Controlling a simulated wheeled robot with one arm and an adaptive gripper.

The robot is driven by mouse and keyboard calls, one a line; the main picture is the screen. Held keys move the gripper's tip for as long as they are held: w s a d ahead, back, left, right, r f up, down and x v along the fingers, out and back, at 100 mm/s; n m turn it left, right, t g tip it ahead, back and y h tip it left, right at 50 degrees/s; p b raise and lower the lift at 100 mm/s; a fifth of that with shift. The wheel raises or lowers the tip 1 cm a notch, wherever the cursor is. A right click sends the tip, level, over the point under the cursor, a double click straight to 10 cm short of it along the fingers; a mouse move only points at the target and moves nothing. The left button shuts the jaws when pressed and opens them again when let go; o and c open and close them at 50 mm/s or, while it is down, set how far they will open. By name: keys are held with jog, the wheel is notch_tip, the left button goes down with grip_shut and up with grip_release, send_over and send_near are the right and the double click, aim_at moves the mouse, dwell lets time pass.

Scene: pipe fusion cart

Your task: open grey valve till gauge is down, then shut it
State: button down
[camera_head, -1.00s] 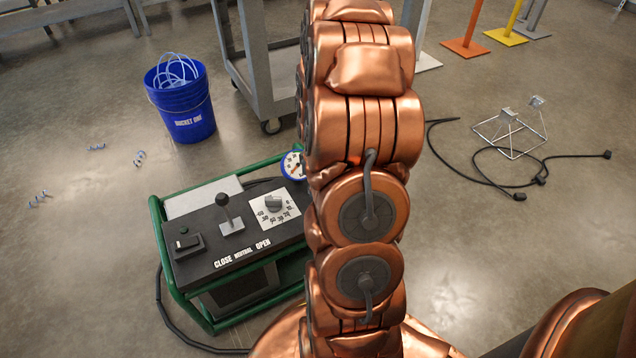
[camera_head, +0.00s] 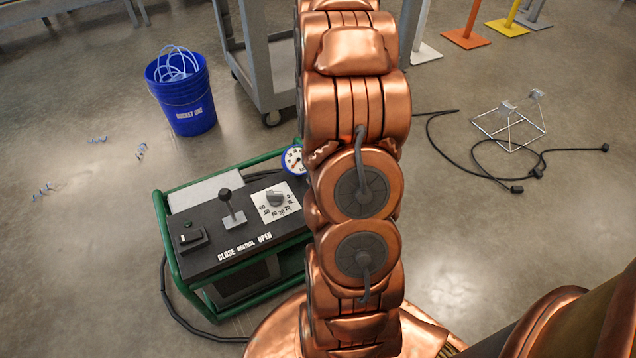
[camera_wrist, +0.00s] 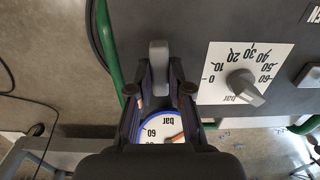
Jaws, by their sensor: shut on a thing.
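The grey valve (camera_wrist: 158,58) shows in the wrist view as a rounded grey handle standing out from the dark panel beside the green frame. My gripper (camera_wrist: 158,85) has its two dark fingers on either side of the handle's near end and is shut on it. The blue-rimmed gauge (camera_wrist: 160,128) is partly hidden below the fingers; its orange-red needle shows at the right, but its reading is unclear. In the head view the gauge (camera_head: 293,160) shows beside my arm, too small to read. There my arm hides the valve and my gripper.
The panel (camera_head: 210,243) carries a black-knobbed lever (camera_head: 231,209), a switch box (camera_head: 193,238) and a grey dial knob (camera_head: 275,197) on a white bar scale. A green tube frame (camera_head: 163,225) surrounds it. A blue bucket (camera_head: 188,103), cart (camera_head: 262,80) and black cables (camera_head: 470,165) stand around.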

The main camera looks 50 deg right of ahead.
jog(key=c, duration=1.1)
grip_release()
jog(key=shift+r, duration=6)
